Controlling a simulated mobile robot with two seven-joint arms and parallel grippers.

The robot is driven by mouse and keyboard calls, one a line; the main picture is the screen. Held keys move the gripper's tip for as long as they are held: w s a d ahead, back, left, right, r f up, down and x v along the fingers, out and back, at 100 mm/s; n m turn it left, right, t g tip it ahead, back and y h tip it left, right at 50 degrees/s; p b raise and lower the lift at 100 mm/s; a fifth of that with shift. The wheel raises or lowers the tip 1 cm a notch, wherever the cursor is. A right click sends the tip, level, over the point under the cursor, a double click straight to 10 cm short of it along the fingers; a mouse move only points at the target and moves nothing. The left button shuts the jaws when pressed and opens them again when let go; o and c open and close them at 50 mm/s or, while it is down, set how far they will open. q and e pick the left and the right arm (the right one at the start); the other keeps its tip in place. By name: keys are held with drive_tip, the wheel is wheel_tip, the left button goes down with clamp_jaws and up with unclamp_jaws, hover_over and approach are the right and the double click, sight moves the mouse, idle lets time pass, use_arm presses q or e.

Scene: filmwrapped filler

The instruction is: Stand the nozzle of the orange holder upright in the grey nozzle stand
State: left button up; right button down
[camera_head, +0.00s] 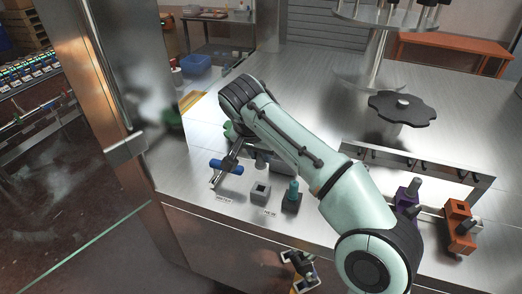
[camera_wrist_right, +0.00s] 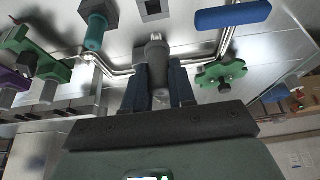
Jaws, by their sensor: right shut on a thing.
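My right gripper (camera_wrist_right: 157,88) is shut on a grey nozzle (camera_wrist_right: 157,62), which sits between the two dark fingers. In the head view the nozzle (camera_head: 262,160) shows just below my wrist, behind the grey nozzle stand; the fingers there are mostly hidden. The grey nozzle stand (camera_head: 260,193) is a small block with an empty square hole, near the front edge of the worktop. It also shows at the top of the wrist view (camera_wrist_right: 153,9), apart from the nozzle. The orange holder (camera_head: 460,226) is at the right. My left gripper is not in view.
A teal nozzle (camera_head: 293,189) stands in a dark stand right of the grey stand. A purple holder (camera_head: 406,200) is beside the orange one. A black knobbed disc (camera_head: 402,107) stands farther back, with bare worktop around it.

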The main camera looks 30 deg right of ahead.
sight(259, 164)
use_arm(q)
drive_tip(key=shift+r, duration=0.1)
use_arm(e)
drive_tip(key=shift+f, duration=0.1)
drive_tip(key=shift+f+b, duration=1.65)
drive_tip(key=shift+f, duration=0.75)
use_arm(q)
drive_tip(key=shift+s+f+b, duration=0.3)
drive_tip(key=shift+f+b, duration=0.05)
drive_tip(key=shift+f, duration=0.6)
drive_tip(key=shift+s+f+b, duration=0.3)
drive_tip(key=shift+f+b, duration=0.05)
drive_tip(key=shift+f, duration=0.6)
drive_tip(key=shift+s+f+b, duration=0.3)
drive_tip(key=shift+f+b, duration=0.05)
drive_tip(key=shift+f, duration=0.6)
use_arm(e)
drive_tip(key=shift+f, duration=1.55)
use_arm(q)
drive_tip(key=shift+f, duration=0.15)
use_arm(e)
drive_tip(key=shift+f, duration=0.3)
drive_tip(key=c, duration=0.9)
unclamp_jaws()
drive_tip(key=shift+o, duration=0.2)
